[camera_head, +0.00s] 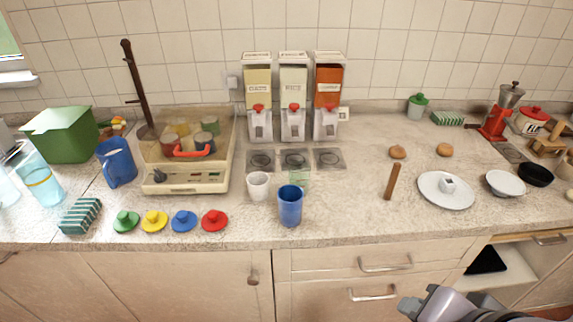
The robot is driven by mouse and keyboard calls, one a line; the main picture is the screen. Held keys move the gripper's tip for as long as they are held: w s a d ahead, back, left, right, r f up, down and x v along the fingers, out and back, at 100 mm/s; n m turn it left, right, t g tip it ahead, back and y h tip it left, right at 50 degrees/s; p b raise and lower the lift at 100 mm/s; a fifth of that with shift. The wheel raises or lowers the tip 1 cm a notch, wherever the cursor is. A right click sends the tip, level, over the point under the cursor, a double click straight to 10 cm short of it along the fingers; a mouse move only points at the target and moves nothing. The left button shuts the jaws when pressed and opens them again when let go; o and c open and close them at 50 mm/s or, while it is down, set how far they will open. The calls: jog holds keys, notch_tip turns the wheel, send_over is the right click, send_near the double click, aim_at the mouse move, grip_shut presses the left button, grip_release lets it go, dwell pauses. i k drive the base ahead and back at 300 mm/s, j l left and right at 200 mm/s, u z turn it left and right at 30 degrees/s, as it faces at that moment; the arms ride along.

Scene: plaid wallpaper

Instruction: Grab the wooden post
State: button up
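A short brown wooden post (392,182) stands on the light stone counter, right of the middle. It is nearly upright, leans slightly to the right, and is clear of the things around it. A grey part of my arm shows at the bottom right edge, in front of the drawers and well below the post. Nothing touches the post.
A white plate (432,196) with a small white block lies right of the post. Two brown round items (398,152) lie behind it. A blue cup (290,208) stands to the left. The counter between cup and post is clear. A drawer (502,268) is open at lower right.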

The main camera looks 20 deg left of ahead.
aim_at(396, 166)
jog(key=i+u, duration=0.1)
jog(key=u, duration=0.15)
jog(key=i, duration=0.4)
jog(key=i+j+z, duration=0.1)
jog(key=i, duration=0.3)
